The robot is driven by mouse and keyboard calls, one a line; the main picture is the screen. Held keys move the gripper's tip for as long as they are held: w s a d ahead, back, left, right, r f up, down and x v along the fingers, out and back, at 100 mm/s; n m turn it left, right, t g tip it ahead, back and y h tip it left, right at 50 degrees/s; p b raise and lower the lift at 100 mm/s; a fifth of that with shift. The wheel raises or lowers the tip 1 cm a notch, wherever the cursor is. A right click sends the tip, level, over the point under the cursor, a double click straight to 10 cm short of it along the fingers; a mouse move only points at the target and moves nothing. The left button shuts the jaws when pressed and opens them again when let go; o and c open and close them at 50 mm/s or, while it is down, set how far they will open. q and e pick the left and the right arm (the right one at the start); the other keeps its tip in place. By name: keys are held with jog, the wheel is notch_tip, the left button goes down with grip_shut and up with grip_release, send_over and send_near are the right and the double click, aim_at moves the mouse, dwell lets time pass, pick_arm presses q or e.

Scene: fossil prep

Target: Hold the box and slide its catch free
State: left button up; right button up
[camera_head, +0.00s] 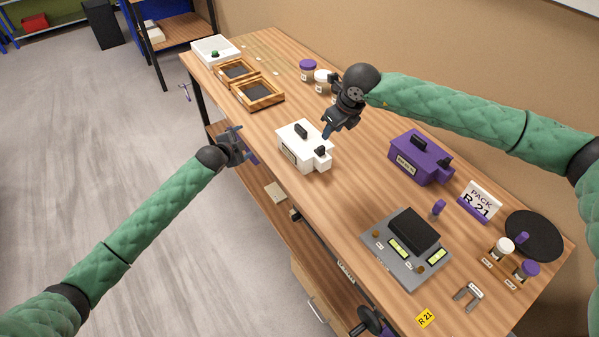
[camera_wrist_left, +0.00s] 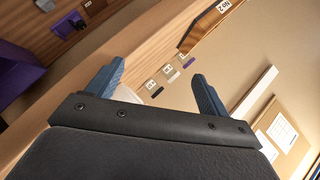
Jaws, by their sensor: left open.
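A white box (camera_head: 301,149) with a black handle on top and a black knob on its right-hand block stands near the table's front edge. A purple box (camera_head: 416,160) of similar shape stands further right. Their label writing is too small to read surely. My left gripper (camera_head: 246,146) is open and empty, off the table's front edge, to the left of the white box and apart from it. Its two blue fingers spread wide in the left wrist view (camera_wrist_left: 155,88). My right gripper (camera_head: 328,132) points down just behind the white box's right side; its finger gap cannot be made out.
A grey device (camera_head: 377,247) with lit displays and a "PACK R 21" sign (camera_head: 479,200) stand at the right. Wooden trays (camera_head: 262,106), a white bin (camera_head: 205,50) and jars (camera_head: 308,70) stand at the far end. Table is clear between the two boxes.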

pick_arm(q)
notch_tip(320, 180, up, 8)
jog(key=w+m+h, duration=0.1)
jog(key=w+m, duration=0.1)
jog(key=m+h, duration=0.2)
jog(key=h, duration=0.3)
send_near(316, 162)
jog(key=shift+x, duration=1.2)
jog(key=shift+w, duration=0.2)
jog(key=shift+x, duration=3.65)
jog(key=shift+f, duration=0.15)
jog(key=shift+c, duration=0.4)
